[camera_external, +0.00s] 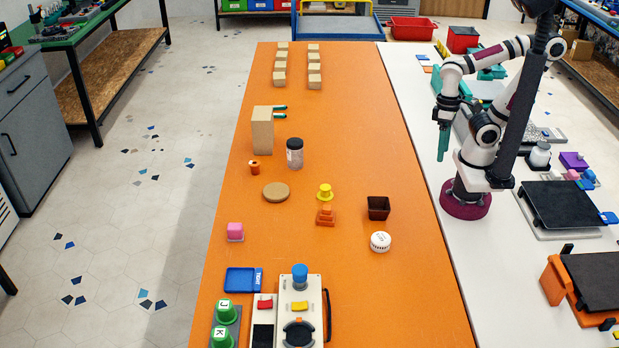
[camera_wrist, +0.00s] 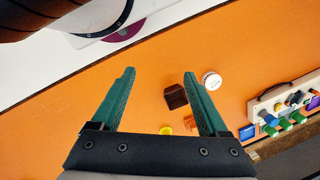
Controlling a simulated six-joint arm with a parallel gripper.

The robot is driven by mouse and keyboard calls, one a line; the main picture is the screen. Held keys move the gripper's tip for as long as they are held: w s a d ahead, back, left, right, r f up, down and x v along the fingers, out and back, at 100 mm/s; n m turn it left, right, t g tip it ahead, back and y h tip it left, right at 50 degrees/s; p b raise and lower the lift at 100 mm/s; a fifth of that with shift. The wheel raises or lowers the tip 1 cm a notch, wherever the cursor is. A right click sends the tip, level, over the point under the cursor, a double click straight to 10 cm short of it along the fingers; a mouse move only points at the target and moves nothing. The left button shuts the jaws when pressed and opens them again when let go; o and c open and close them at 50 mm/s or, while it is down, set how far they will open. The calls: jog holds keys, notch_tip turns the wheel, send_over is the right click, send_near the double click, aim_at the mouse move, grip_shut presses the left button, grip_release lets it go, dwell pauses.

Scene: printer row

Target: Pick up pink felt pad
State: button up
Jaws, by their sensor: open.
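A pink block-like item (camera_external: 235,229) sits on the orange table at the left, above the blue tray in the external view. Neither shows in the wrist view. My gripper (camera_external: 441,158) hangs over the right side, far from the pink item and well above the surface. In the wrist view its green fingers (camera_wrist: 159,74) are apart with nothing between them but orange table below.
A brown cup (camera_external: 378,209), white round tin (camera_external: 380,242), yellow knob (camera_external: 325,192), orange stepped piece (camera_external: 326,215) and tan disc (camera_external: 276,192) lie mid-table. A dark jar (camera_external: 295,153) and wooden block (camera_external: 262,131) stand beyond. A blue tray (camera_external: 240,280) and control panel (camera_external: 300,312) are nearer the camera.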

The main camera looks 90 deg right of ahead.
jog(key=w+a+f+n+t, duration=0.1)
jog(key=w+a+n+t, duration=0.15)
jog(key=w, duration=1.15)
jog(key=n+t+h, duration=0.2)
jog(key=n+t, duration=0.1)
jog(key=t, duration=0.8)
send_over(239, 226)
jog(key=s+a, duration=0.1)
jog(key=s, duration=1.4)
notch_tip(239, 226, down, 13)
jog(key=x, duration=1.6)
jog(key=shift+w+d+r, duration=0.1)
jog(key=shift+d+r, duration=0.2)
jog(key=shift+d, duration=0.05)
grip_shut()
